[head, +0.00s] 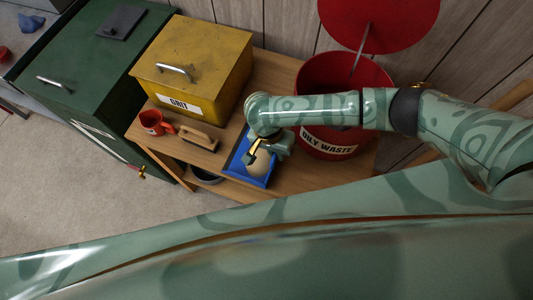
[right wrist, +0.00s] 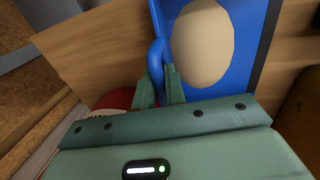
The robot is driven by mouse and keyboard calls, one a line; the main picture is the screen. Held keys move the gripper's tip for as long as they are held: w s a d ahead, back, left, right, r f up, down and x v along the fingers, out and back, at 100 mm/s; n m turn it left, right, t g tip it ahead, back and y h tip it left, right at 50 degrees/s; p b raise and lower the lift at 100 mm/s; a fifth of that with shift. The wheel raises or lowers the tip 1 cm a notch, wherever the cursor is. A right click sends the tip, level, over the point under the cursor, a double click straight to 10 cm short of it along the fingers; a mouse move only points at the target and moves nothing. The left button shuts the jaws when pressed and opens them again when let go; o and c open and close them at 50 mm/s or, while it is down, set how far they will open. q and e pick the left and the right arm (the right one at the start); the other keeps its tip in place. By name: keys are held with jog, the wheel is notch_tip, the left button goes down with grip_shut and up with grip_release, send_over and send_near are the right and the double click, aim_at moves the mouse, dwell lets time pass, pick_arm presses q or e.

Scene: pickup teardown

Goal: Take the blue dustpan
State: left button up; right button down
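The blue dustpan (head: 241,166) lies on the wooden bench top, near its front edge, with a pale beige oval patch (right wrist: 203,45) on its pan. In the right wrist view its blue handle (right wrist: 155,60) reaches down to the fingers. My right gripper (head: 257,158) is low over the dustpan and hides part of it. It also shows in the right wrist view (right wrist: 163,88), with the handle right at its fingers; whether they are closed on it I cannot tell. My left gripper is not in view.
A wooden-backed brush (head: 200,137) and a red mug (head: 153,122) stand left of the dustpan. A yellow grit box (head: 200,62) is behind them. The red oily waste bin (head: 326,143), lid raised, stands behind my right arm. A green cabinet (head: 100,60) is at left.

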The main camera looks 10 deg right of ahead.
jog(key=shift+r, duration=0.1)
dwell(0.3)
jog(key=shift+r+p, duration=0.9)
jog(key=shift+r, duration=0.5)
jog(key=shift+a+r, duration=0.15)
jog(key=shift+r, duration=0.2)
jog(key=s+a+r+p, duration=0.7)
jog(key=a+r, duration=0.2)
jog(key=a, duration=0.2)
jog(key=shift+s+a+r+p, duration=0.15)
jog(key=shift+s+a+p, duration=0.05)
jog(key=shift+s+p, duration=0.1)
